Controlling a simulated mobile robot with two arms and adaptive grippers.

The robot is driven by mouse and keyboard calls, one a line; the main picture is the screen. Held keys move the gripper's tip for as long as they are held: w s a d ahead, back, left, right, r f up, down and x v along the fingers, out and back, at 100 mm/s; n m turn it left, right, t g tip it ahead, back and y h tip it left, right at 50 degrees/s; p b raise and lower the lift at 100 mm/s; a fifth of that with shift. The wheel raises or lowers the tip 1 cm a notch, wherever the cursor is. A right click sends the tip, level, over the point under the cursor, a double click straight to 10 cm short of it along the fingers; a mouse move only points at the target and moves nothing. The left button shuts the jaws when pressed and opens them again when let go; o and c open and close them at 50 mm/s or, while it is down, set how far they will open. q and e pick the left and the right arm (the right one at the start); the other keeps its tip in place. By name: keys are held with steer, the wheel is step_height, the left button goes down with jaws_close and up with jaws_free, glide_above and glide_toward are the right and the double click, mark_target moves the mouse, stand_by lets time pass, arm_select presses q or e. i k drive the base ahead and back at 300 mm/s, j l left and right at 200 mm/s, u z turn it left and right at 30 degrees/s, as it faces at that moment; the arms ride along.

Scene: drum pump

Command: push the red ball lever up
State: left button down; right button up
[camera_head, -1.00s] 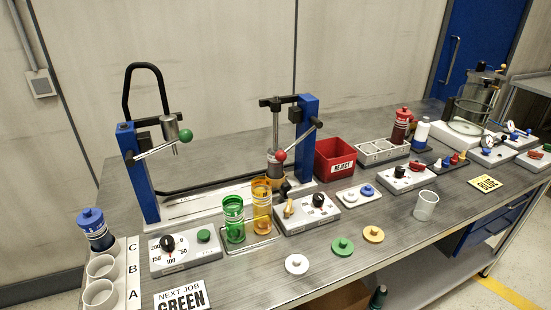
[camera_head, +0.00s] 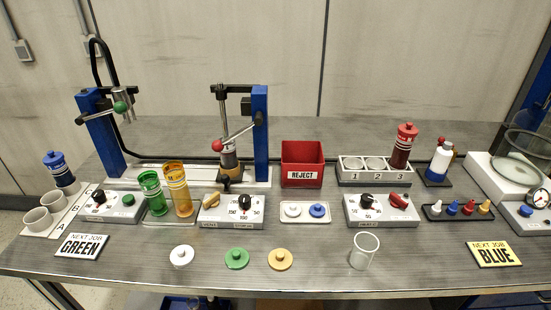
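The red ball (camera_head: 217,146) sits at the low left end of a metal lever (camera_head: 240,132). The lever slopes up to the right to its pivot on the blue press column (camera_head: 260,135). The ball is beside the dark cylinder (camera_head: 228,158) under the press's vertical rod. A second blue press (camera_head: 101,135) at the left has a lever with a green ball (camera_head: 120,107). Neither of my grippers shows in the head view.
A red REJECT bin (camera_head: 302,165) stands right of the press. In front are a control box (camera_head: 232,212), a green tumbler (camera_head: 152,192) and an orange tumbler (camera_head: 177,188). A clear cup (camera_head: 364,251) and several coloured lids lie near the front edge.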

mark_target(218, 146)
steer(key=l, duration=0.9)
steer(key=k+l, duration=0.15)
steer(key=l, duration=0.75)
